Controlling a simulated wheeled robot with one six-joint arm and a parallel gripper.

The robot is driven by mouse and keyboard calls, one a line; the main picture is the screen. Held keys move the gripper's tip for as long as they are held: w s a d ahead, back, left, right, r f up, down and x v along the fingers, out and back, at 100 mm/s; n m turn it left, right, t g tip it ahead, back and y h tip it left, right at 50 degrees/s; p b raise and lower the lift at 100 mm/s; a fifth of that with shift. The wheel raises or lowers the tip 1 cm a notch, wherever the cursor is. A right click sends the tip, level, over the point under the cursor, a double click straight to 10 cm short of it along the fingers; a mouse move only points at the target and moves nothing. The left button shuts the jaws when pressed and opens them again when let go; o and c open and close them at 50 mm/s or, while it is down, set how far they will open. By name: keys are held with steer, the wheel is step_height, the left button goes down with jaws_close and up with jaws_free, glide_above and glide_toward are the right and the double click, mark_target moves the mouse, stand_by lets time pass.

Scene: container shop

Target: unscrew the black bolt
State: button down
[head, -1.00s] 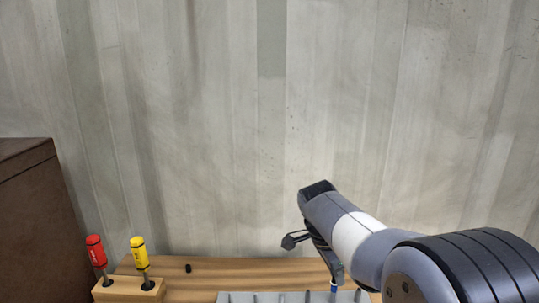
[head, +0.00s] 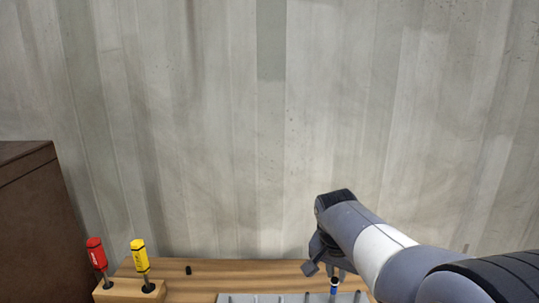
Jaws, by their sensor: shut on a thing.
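My gripper (head: 333,276) is low at the bottom right of the head view, above the grey tray or plate (head: 262,298) on the bench. It is shut on a blue tool (head: 334,284), perhaps a screwdriver, of which only a short piece with a pale band shows below the fingers. The tool points down at the grey part; whether its tip touches anything is hidden. A small black piece (head: 188,270) lies on the bench at the left; I cannot tell whether it is the black bolt. No other black bolt is clearly visible.
A red screwdriver (head: 95,253) and a yellow screwdriver (head: 139,256) stand in a wooden block (head: 128,293) at the left. A brown cabinet (head: 28,220) is at the far left. A corrugated wall (head: 230,130) rises behind the wooden bench (head: 240,274), whose left-middle part is mostly clear.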

mark_target(336, 279)
steer(key=shift+a+r+p, duration=0.1)
steer(key=shift+r+p, duration=1.65)
steer(key=shift+r, duration=0.6)
steer(key=shift+s, duration=0.15)
